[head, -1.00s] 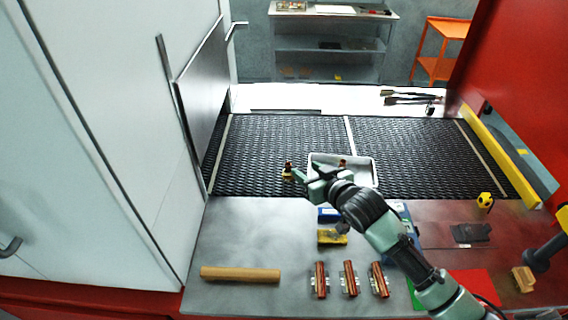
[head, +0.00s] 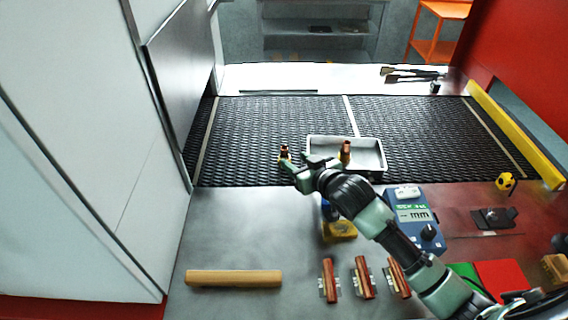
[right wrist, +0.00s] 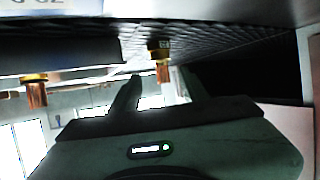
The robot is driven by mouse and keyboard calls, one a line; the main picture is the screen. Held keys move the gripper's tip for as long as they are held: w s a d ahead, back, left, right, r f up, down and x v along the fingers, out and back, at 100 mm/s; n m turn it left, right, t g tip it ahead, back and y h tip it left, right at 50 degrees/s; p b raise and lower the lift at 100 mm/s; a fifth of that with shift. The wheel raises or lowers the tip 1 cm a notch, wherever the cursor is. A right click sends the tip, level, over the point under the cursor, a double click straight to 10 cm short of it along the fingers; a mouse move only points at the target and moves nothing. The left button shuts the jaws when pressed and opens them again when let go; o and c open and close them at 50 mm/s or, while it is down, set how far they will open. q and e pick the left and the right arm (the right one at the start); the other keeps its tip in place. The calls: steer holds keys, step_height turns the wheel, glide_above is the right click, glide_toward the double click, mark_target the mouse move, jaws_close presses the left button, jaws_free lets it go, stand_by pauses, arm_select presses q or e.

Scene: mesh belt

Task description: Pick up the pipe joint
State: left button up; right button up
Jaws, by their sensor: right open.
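One copper and brass pipe joint (head: 285,152) stands upright on the black mesh belt, left of the grey tray. A second similar joint (head: 346,150) stands in the tray (head: 376,142). My right gripper (head: 297,164) is open and empty, just in front of the joint on the belt. In the right wrist view, which looks upside down, that joint (right wrist: 162,68) shows between the two open fingers (right wrist: 158,80), apparently a little beyond the tips. The tray joint (right wrist: 36,92) shows at the left there. My left gripper is out of view.
On the near table are a wooden rod (head: 234,279), several copper pipe pieces (head: 363,278), a yellow block (head: 340,231) and a blue meter (head: 415,216). A cabinet (head: 75,150) stands at the left. The belt left of the joint is clear.

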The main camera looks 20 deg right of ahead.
mark_target(286, 155)
steer(key=shift+p+x, duration=0.3)
steer(key=shift+x, duration=0.8)
steer(key=p+x, duration=0.1)
steer(key=x, duration=0.2)
steer(key=shift+w+a, duration=0.2)
steer(key=shift+w, duration=0.2)
steer(key=shift+w+a+f, duration=0.15)
steer(key=shift+w+f, duration=0.2)
steer(key=shift+w, duration=0.25)
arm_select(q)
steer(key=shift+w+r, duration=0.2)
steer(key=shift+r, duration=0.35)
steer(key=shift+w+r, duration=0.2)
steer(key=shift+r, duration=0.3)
arm_select(e)
steer(key=shift+r, duration=0.1)
jaws_close()
